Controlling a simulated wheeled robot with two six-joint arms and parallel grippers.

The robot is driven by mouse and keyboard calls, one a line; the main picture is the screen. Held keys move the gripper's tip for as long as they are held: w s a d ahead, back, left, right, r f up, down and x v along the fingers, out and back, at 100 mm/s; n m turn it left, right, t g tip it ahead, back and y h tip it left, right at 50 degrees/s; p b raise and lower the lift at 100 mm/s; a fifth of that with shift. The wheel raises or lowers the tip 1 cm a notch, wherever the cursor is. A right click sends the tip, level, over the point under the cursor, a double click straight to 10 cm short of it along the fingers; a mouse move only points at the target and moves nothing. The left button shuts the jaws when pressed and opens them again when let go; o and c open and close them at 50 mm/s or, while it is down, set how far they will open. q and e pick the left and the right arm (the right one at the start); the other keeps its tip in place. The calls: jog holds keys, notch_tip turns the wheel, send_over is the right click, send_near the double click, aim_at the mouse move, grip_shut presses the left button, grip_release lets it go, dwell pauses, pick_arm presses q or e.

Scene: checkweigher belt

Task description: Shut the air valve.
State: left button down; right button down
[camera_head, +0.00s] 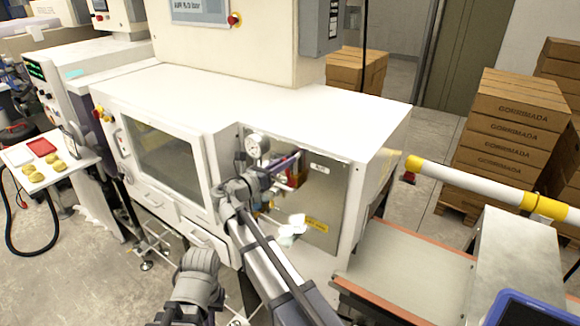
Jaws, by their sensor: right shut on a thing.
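My right gripper (280,167) reaches to the recessed panel on the front of the white machine (260,90). It is shut at the valve fittings beside the round pressure gauge (257,146). A red and orange part of the air valve (294,178) shows just beyond and below the jaws. The gripper and wrist hide most of the valve, so I cannot tell the angle of its handle. The front of my left arm is low in the picture, and its gripper does not show.
A conveyor belt (410,262) runs out at the lower right, with a yellow-banded white rail (480,185) above it. Stacked cartons (512,125) stand at the right. A side table (45,165) with trays is at the left.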

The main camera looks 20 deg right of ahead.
jog(key=shift+w+a+f+n, duration=0.15)
jog(key=shift+w+a+n, duration=0.2)
jog(key=shift+n, duration=0.35)
jog(key=c, duration=0.8)
grip_release()
jog(key=shift+s, duration=0.15)
